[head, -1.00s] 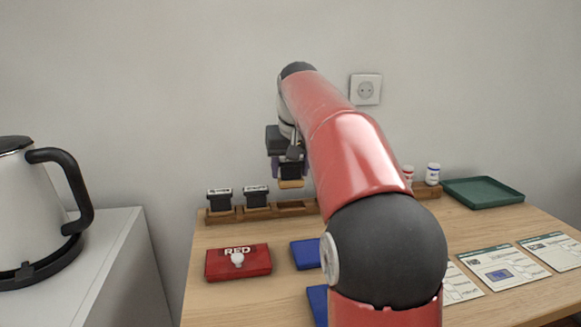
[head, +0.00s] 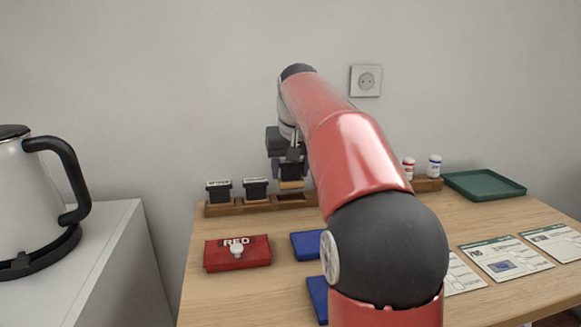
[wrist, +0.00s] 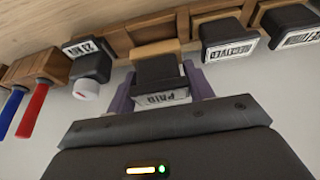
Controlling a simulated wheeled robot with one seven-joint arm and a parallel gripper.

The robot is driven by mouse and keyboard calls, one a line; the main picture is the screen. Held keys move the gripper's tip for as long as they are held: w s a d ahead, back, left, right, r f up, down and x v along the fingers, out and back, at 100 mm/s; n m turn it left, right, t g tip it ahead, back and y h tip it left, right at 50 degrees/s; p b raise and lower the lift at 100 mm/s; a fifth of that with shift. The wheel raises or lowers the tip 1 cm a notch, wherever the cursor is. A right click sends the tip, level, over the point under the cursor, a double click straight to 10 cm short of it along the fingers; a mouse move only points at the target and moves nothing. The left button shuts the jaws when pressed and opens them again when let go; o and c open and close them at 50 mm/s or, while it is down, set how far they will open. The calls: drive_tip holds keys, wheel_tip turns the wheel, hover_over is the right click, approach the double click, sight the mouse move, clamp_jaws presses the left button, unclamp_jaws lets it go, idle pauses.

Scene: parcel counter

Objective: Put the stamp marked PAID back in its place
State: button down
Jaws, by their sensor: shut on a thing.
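My gripper (head: 290,168) is shut on the PAID stamp (head: 291,173), a black block with a tan base. In the wrist view the stamp (wrist: 158,72) sits between the purple fingers, its PAID label upside down in the picture. The wooden rack (head: 236,210) stands along the back of the counter. The held stamp hangs over an empty slot (head: 290,198) right of two black stamps (head: 219,191). Its base appears just above the rack; whether it touches is unclear. The arm hides the rack's middle in the head view.
A red pad (head: 238,255), blue pads (head: 307,245), cards (head: 505,259), small bottles (head: 434,166) and a green tray (head: 485,185) are on the counter. A kettle (head: 30,200) stands left.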

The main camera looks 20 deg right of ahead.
sight(291, 179)
drive_tip(key=shift+f+b, duration=1.25)
drive_tip(key=shift+f, duration=0.55)
drive_tip(key=c, duration=0.8)
unclamp_jaws()
drive_tip(key=shift+o, duration=0.2)
drive_tip(key=shift+p+v, duration=1.85)
drive_tip(key=shift+v, duration=0.8)
drive_tip(key=o, duration=0.5)
drive_tip(key=shift+w, duration=0.1)
drive_tip(key=shift+o, duration=0.2)
